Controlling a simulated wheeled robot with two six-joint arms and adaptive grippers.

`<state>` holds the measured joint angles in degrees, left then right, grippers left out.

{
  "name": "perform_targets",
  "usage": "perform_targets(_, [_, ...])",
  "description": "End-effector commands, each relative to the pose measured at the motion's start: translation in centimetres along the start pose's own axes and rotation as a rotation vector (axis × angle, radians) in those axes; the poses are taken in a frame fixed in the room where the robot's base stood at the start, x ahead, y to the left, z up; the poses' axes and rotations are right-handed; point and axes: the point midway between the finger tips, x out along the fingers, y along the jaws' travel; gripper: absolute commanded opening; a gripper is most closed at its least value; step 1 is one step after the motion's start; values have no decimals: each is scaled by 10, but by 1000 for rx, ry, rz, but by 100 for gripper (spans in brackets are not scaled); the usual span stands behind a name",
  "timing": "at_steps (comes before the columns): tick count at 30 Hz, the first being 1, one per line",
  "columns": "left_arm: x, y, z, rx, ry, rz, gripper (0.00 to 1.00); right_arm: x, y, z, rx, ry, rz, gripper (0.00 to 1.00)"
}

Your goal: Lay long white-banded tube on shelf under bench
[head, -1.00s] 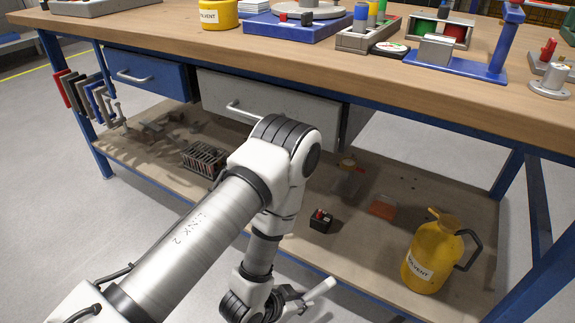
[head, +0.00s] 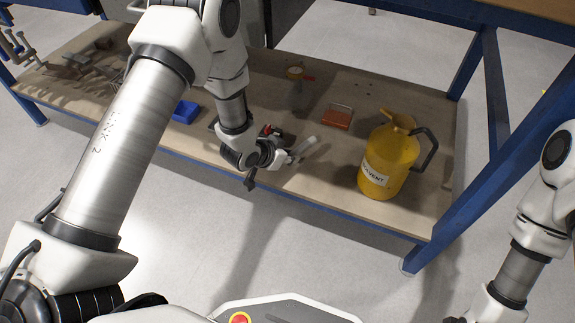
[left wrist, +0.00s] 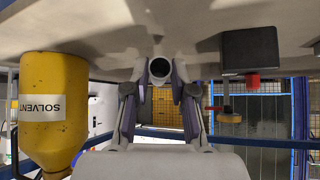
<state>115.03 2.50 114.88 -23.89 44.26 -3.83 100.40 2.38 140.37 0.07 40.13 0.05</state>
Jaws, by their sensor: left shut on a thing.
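My left gripper (head: 282,157) is shut on a pale tube (head: 303,149) above the front part of the shelf under the bench (head: 327,178). In the head view the tube slants up to the right, left of the yellow jug. In the left wrist view the tube (left wrist: 160,68) shows end-on as a pale ring around a dark bore between the fingers (left wrist: 160,88), close to the shelf surface (left wrist: 90,30). I cannot tell whether it touches the shelf, and its white band is not clear. My right arm shows at the right edge, its gripper out of view.
A yellow solvent jug (head: 388,165) stands right of the tube. A small black box with a red top (head: 273,131) is just behind the gripper. An orange-red item (head: 337,118) and a blue box (head: 185,111) also lie on the shelf. A blue bench leg (head: 490,170) bounds the right.

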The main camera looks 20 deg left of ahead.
Motion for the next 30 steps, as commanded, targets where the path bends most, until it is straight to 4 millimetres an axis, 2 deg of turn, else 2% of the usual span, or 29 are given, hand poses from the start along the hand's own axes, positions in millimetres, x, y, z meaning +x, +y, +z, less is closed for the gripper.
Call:
perform_targets(3, [23, -1, 19, -1, 0, 0, 0, 26, 1, -1, 4, 3, 0, 40])
perform_targets(5, [29, -1, 25, 0, 1, -1, 0, 33, 1, -1, 6, 3, 1, 40])
perform_targets(15, [29, 0, 25, 0, 1, 0, 0, 30, 1, -2, 7, 4, 1, 40])
perform_targets(16, [29, 0, 25, 0, 1, 0, 28, 30, 1, -2, 7, 4, 1, 40])
perform_targets(18, [28, 0, 25, 0, 1, 0, 50, 29, 1, -2, 7, 4, 1, 40])
perform_targets(27, [28, 0, 24, 0, 1, 0, 50, 29, 1, -1, 7, 4, 1, 40])
perform_targets(30, [18, -1, 21, -2, 0, 0, 50, 23, 1, -1, 6, 3, 1, 40])
